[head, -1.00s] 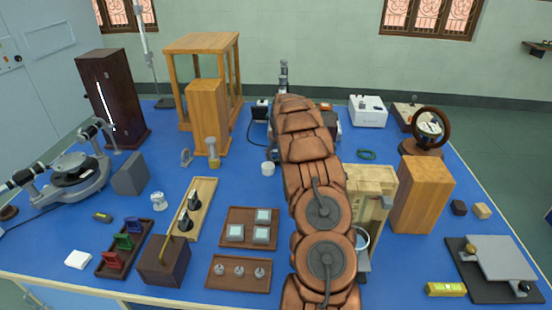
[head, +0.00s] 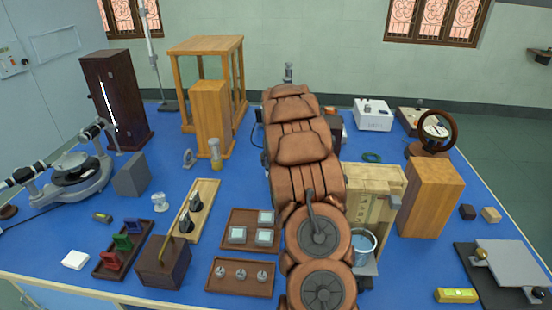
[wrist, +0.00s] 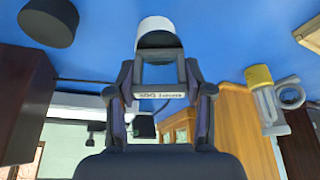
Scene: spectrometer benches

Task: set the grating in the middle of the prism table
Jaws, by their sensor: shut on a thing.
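The grating (wrist: 160,95), a small framed piece with a printed label, is in my gripper (wrist: 160,74) in the wrist view. The fingers are shut on its two sides and hold it above the blue bench. In the head view my arm hides the gripper and the grating. The plate looks empty.
A grey block (head: 131,175) stands just right of the spectrometer. A tall dark cabinet (head: 115,100) and a wooden block (head: 211,118) stand behind. Several trays fill the front.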

